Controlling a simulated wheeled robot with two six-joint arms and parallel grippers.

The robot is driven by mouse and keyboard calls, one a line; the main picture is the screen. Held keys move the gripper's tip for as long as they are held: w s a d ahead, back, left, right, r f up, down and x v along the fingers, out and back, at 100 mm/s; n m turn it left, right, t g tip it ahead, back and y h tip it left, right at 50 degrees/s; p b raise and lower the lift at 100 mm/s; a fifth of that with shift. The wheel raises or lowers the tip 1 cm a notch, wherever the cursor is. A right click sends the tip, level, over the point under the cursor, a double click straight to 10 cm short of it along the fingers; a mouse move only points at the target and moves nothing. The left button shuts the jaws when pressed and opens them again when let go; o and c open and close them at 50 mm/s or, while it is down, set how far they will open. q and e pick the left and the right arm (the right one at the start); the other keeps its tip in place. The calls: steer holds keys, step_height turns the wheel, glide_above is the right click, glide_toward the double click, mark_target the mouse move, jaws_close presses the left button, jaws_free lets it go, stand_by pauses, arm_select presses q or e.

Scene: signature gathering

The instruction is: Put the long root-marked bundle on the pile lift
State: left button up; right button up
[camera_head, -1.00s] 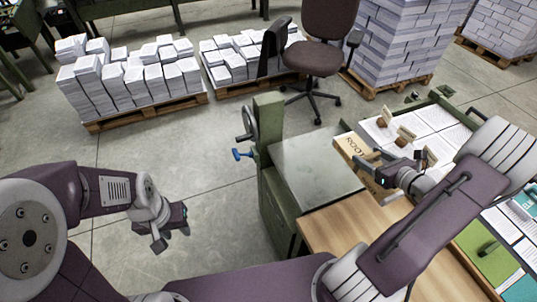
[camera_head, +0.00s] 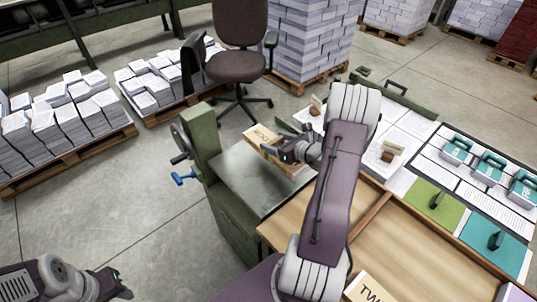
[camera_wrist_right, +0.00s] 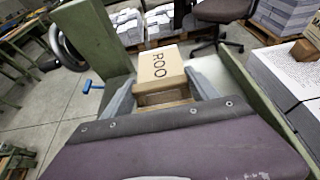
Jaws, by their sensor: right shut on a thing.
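The root-marked bundle (camera_head: 262,137) is a tan block with dark letters on its top; part of the word reads "ROO" in the right wrist view (camera_wrist_right: 160,66). My right gripper (camera_head: 283,150) is shut on it, with one finger on each side in the wrist view (camera_wrist_right: 163,95). The pile lift (camera_head: 237,172) is a green stand with a post, a handwheel, a blue handle and a bare grey metal plate. The bundle is over the far right part of the plate; whether it touches cannot be told. My left gripper (camera_head: 110,285) is at the lower left, away from everything, its jaw opening unclear.
A wooden table (camera_head: 300,222) adjoins the lift on the right. A green-edged tray (camera_head: 425,128) with paper stacks and small brown-knobbed holders lies beyond. Another bundle marked "TW" (camera_head: 370,289) is at the front. A chair (camera_head: 238,66) stands behind.

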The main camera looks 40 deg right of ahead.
steer(key=shift+w+a+f, duration=0.35)
steer(key=shift+w, duration=0.15)
steer(key=shift+w+a+f, duration=0.3)
steer(key=shift+w, duration=0.2)
step_height(320, 180, down, 4)
steer(key=shift+r+b, duration=0.2)
steer(key=shift+b, duration=0.25)
steer(key=shift+f, duration=0.25)
steer(key=shift+f, duration=0.15)
steer(key=o, duration=1.9)
steer(key=shift+c, duration=0.2)
